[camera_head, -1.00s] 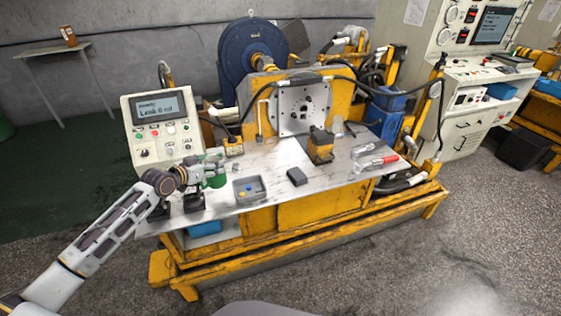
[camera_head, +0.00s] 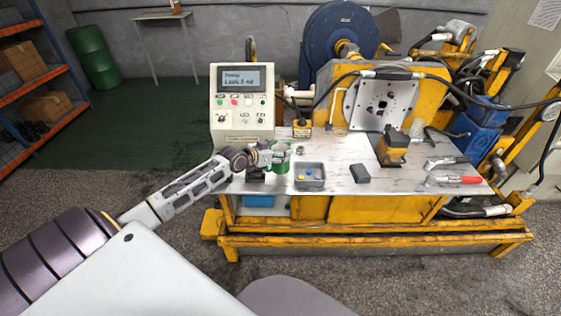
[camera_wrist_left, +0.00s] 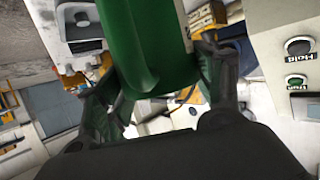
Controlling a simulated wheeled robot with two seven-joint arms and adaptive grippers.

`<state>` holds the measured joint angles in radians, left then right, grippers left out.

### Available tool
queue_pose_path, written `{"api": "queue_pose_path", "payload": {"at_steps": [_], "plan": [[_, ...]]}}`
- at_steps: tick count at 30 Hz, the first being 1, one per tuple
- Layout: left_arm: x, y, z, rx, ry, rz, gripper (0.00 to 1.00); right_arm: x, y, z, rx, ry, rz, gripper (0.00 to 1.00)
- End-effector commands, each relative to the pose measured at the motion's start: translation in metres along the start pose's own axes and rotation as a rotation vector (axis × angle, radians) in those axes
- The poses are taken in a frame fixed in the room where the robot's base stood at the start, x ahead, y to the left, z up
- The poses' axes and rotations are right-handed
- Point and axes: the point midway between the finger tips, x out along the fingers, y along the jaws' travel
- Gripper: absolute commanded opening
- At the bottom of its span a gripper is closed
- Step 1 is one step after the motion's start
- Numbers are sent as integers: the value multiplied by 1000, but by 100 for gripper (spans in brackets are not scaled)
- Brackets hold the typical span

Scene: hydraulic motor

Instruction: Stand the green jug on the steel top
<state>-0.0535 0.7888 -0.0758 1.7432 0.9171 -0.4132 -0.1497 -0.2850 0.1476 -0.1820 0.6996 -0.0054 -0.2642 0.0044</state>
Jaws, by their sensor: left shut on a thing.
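The green jug (camera_head: 279,161) is at the left end of the steel top (camera_head: 333,152), in front of the control box. My left gripper (camera_head: 270,154) is shut on the jug from the left. In the left wrist view the green jug (camera_wrist_left: 146,45) fills the upper middle, between the two dark fingers of the left gripper (camera_wrist_left: 160,98). Part of the jug is hidden by the gripper, and I cannot tell whether its base touches the top. My right gripper is not in view.
The control box (camera_head: 241,103) stands just behind the jug. A grey tray (camera_head: 310,183) with small coloured parts lies right of it, then a dark block (camera_head: 360,174). A yellow-and-black block (camera_head: 393,148) and red-handled tool (camera_head: 458,180) are farther right. Bare top lies between them.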

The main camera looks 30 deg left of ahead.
Motion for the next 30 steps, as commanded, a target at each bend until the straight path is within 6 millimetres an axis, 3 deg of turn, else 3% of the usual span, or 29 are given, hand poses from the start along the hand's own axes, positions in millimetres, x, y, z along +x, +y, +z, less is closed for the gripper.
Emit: {"api": "queue_pose_path", "payload": {"at_steps": [6, 16, 22, 30], "plan": [[5, 0, 10, 0, 4, 0, 6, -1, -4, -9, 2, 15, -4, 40], [6, 0, 12, 0, 3, 0, 6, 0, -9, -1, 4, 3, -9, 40], [12, 0, 28, 0, 2, 0, 6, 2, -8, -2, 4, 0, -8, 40], [19, 0, 45, 1, 4, -1, 6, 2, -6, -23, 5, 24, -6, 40]]}}
